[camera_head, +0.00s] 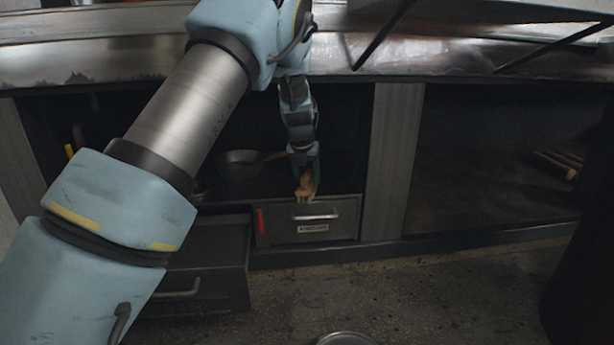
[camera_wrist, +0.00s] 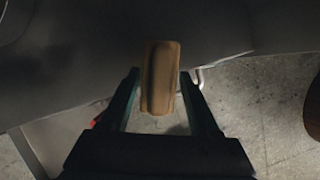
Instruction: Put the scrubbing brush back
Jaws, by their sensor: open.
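The scrubbing brush (camera_head: 307,184) is a small tan wooden piece at the front of the dark shelf, just above a closed grey drawer. My gripper (camera_head: 304,163) points down at it from above. In the wrist view the brush (camera_wrist: 160,82) lies between the two fingers of my gripper (camera_wrist: 159,76). The fingers are open, with a narrow gap showing at the left of the brush; contact on the right is unclear. The brush's underside is hidden, so I cannot tell whether it rests on the shelf.
The closed drawer (camera_head: 312,227) has a handle, a label and a red mark at its left. A lower drawer (camera_head: 206,258) at the left is pulled out. A dark pot (camera_head: 238,165) stands on the shelf left of my gripper. A grey post (camera_head: 390,160) stands right.

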